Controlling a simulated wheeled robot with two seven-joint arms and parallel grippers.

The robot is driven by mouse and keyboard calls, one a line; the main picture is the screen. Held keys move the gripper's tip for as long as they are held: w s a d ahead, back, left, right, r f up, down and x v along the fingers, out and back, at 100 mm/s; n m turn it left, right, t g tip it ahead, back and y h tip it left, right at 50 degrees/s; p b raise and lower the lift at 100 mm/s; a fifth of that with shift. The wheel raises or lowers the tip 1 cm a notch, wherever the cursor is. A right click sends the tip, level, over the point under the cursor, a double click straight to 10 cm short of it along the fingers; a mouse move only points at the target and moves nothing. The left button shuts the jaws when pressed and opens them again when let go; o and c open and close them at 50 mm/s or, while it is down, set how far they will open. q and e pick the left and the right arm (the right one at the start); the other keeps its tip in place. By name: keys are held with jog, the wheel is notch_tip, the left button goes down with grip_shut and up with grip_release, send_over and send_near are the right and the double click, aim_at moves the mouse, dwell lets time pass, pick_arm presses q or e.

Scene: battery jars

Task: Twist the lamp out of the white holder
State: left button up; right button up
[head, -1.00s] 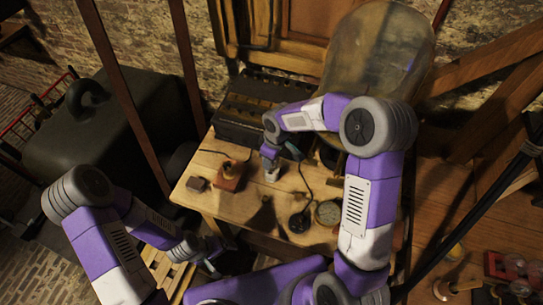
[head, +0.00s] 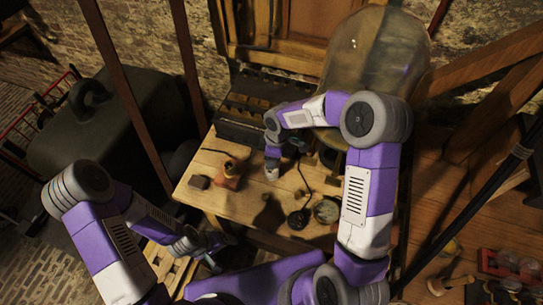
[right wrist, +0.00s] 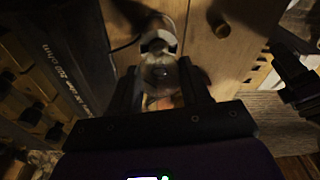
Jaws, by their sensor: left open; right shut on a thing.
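The small white holder (head: 271,174) stands on the wooden table, right under my right gripper (head: 272,160). In the right wrist view the pale holder (right wrist: 158,42) shows just beyond the fingertips. My right gripper (right wrist: 160,88) is shut on a glassy, rounded thing between its fingers, which looks like the lamp (right wrist: 161,75). The view is dark, and I cannot tell whether the lamp is still seated in the holder. My left gripper (head: 213,257) is open and empty, low in front of the table's near left edge.
On the table (head: 225,205) stand a reddish-brown block with a dark top (head: 230,172), a small dark block (head: 199,182), a round black thing with a cable (head: 298,218) and a round dial (head: 326,211). A dark case (head: 245,125) and large glass jar (head: 375,65) stand behind.

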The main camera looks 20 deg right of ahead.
jog(key=shift+r, duration=0.2)
jog(key=shift+r+p, duration=0.7)
jog(key=shift+r, duration=0.15)
jog(key=shift+r, duration=0.25)
jog(key=shift+r+p, duration=1.95)
jog(key=shift+r, duration=0.45)
